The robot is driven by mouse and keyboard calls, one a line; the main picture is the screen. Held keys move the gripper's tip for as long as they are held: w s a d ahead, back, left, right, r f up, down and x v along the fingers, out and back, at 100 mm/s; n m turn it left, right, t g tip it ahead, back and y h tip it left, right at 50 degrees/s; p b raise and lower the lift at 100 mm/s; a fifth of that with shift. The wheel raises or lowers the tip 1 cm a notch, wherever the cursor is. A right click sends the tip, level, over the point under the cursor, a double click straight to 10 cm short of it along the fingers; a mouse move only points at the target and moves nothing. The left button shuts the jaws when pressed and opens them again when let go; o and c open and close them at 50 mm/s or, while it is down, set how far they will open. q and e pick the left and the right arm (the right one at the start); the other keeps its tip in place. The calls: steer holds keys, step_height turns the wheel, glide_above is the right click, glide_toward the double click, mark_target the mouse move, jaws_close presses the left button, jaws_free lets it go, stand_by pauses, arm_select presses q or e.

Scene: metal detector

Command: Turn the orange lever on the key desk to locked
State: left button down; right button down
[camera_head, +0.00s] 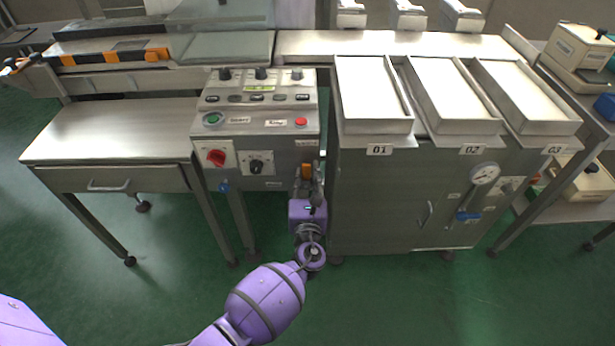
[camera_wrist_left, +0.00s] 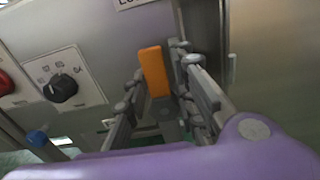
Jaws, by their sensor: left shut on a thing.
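The orange lever (camera_head: 307,172) is at the right edge of the grey key desk (camera_head: 278,128), low on its front face. In the left wrist view the orange lever (camera_wrist_left: 154,71) stands nearly upright between the fingers. My left gripper (camera_head: 307,186) is at the lever, its purple arm reaching up from below. In the left wrist view its fingers (camera_wrist_left: 160,92) lie on both sides of the lever, shut on it. A label above the lever is cut off in the wrist view. My right gripper is not in view.
The desk's front also has a red switch (camera_head: 216,158) and a black dial (camera_head: 256,167). A grey cabinet (camera_head: 365,200) with trays on top stands close on the right of my gripper. A steel table (camera_head: 110,130) stands left. Green floor in front is clear.

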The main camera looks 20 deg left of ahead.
arm_select(q)
steer(key=shift+s+a+f, duration=0.15)
steer(key=shift+a+f, duration=0.25)
steer(key=shift+a, duration=0.15)
steer(key=c, duration=1.6)
jaws_free()
steer(key=shift+r, duration=0.1)
steer(key=shift+d+r, duration=0.15)
steer(key=shift+d, duration=0.2)
steer(key=v, duration=1.1)
steer(key=shift+s+d+r, duration=0.1)
steer(key=shift+s, duration=0.3)
